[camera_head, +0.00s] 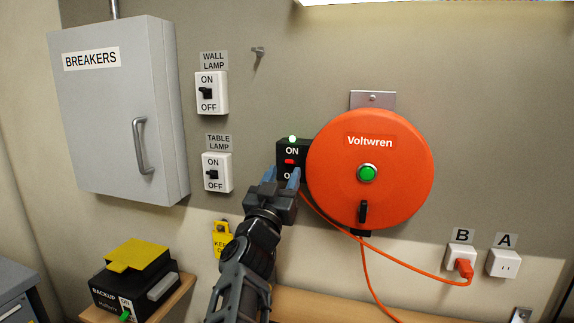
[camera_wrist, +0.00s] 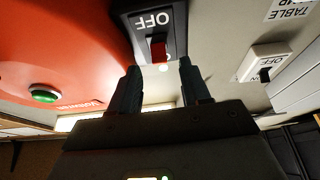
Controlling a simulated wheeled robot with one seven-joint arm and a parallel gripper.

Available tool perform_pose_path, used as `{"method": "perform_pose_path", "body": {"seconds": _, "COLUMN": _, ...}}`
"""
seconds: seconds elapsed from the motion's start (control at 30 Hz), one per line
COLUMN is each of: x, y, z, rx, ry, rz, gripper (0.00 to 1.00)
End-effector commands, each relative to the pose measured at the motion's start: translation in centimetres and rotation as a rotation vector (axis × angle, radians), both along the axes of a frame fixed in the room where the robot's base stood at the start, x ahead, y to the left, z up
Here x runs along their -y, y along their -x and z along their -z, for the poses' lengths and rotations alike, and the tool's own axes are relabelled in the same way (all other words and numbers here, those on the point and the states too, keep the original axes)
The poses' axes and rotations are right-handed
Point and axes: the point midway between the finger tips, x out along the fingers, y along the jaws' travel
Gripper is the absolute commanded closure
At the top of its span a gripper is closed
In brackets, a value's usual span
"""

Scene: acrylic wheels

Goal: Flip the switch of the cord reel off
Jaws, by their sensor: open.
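The cord reel (camera_head: 330,200) is a round orange drum labelled Voltwren, mounted on the wall, with a green button at its centre. Its black switch plate (camera_head: 283,149) is at its left edge, with a small red lever (camera_head: 289,161) just under the word ON. A green light glows above the plate. In the wrist view the red lever (camera_wrist: 158,48) shows close up beside the word OFF. My gripper (camera_head: 282,174) is open in front of the lower part of the plate and partly hides OFF. In the wrist view its fingers (camera_wrist: 160,88) are apart with nothing between them.
Wall lamp (camera_head: 219,97) and table lamp (camera_head: 224,178) switches are to the left, beside a grey breaker box (camera_head: 110,110). A yellow tag (camera_head: 221,240) hangs below. An orange cord (camera_head: 405,268) runs to outlet B (camera_head: 460,250). A black backup box (camera_head: 105,290) stands lower left.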

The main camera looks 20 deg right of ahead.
Motion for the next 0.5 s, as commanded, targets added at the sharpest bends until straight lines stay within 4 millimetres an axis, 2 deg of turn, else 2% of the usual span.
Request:
{"method": "perform_pose_path", "body": {"seconds": 0.2, "x": 1.4, "y": -1.9, "z": -1.1, "rx": 0.001, "ry": -0.001, "rz": 0.0, "gripper": 0.53}}
{"method": "perform_pose_path", "body": {"seconds": 0.5, "x": 1.8, "y": -2.5, "z": -1.3, "rx": 0.001, "ry": 0.0, "rz": -0.001, "gripper": 0.53}}
